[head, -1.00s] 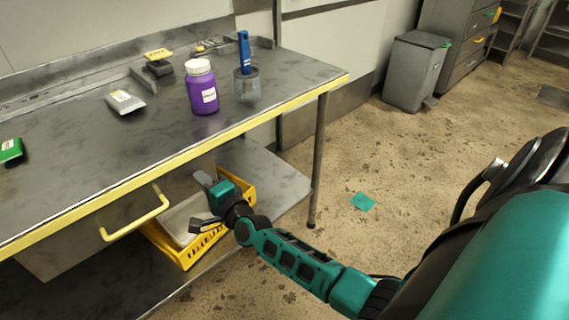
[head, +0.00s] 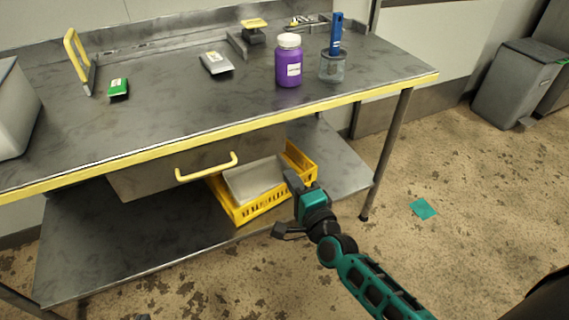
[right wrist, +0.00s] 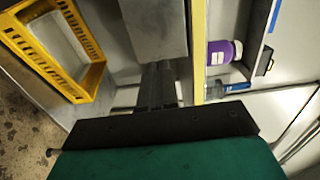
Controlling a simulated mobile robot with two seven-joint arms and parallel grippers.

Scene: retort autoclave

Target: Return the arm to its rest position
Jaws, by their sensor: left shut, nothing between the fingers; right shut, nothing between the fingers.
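My right arm reaches in from the lower right in the head view. Its right gripper (head: 291,179) is shut and empty, in front of the bench near the yellow basket (head: 238,213) on the lower shelf. In the right wrist view the shut fingers (right wrist: 158,84) meet with nothing between them; the drawer (right wrist: 154,28) is beyond them and the basket is at left.
The steel bench (head: 180,110) has a yellow front edge and a drawer handle (head: 207,168) sticking out. On top stand a purple bottle (head: 288,66), a beaker (head: 332,68) holding a blue tool (head: 336,34), and pouches. Open floor (head: 470,230) lies right, with a teal scrap (head: 422,208).

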